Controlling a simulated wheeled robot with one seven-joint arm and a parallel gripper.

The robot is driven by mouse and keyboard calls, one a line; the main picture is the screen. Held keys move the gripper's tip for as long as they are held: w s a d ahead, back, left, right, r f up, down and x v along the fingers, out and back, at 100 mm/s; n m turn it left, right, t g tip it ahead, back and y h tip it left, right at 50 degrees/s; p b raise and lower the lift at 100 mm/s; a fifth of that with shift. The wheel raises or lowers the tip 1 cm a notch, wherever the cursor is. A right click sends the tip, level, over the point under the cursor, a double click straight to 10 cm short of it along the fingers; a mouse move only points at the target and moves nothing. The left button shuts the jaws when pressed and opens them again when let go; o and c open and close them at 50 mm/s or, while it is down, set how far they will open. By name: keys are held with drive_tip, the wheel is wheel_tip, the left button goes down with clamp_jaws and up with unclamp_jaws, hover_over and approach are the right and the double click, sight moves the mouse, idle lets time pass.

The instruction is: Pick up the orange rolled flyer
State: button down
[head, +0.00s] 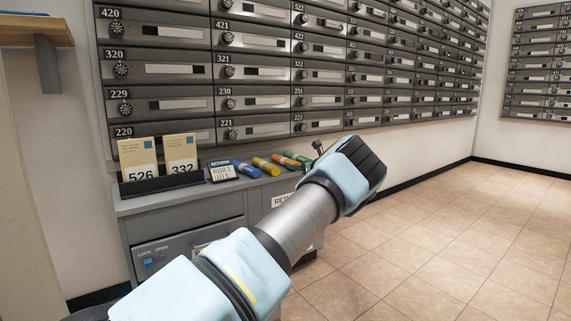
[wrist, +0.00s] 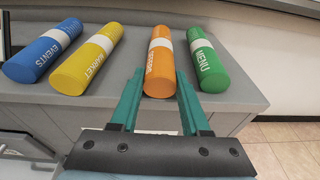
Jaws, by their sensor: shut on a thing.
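The orange rolled flyer (wrist: 159,62) has a white band and lies on the grey counter top (wrist: 260,62) in the middle of the wrist view. In the head view it shows small (head: 287,162) between the yellow and green rolls. My gripper (wrist: 160,78) has its two teal fingers on either side of the flyer's near end and is shut on it. The flyer appears to rest on the counter still. In the head view my arm hides most of the gripper.
A green rolled flyer (wrist: 207,60) lies close on the right. A yellow one (wrist: 88,58) and a blue one (wrist: 42,50) lie to the left. Card holders (head: 160,185) and a small sign (head: 222,171) stand left on the counter. Mailboxes (head: 260,67) rise behind. The floor at right is clear.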

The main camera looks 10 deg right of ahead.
drive_tip(key=shift+r, duration=0.2)
drive_tip(key=shift+r+p, duration=1.85)
drive_tip(key=shift+p, duration=0.4)
drive_tip(key=f+p+v, duration=0.1)
drive_tip(key=v, duration=0.6)
drive_tip(key=shift+s+d+f+p, duration=0.2)
drive_tip(key=shift+s+p, duration=0.15)
drive_tip(key=shift+s, duration=0.15)
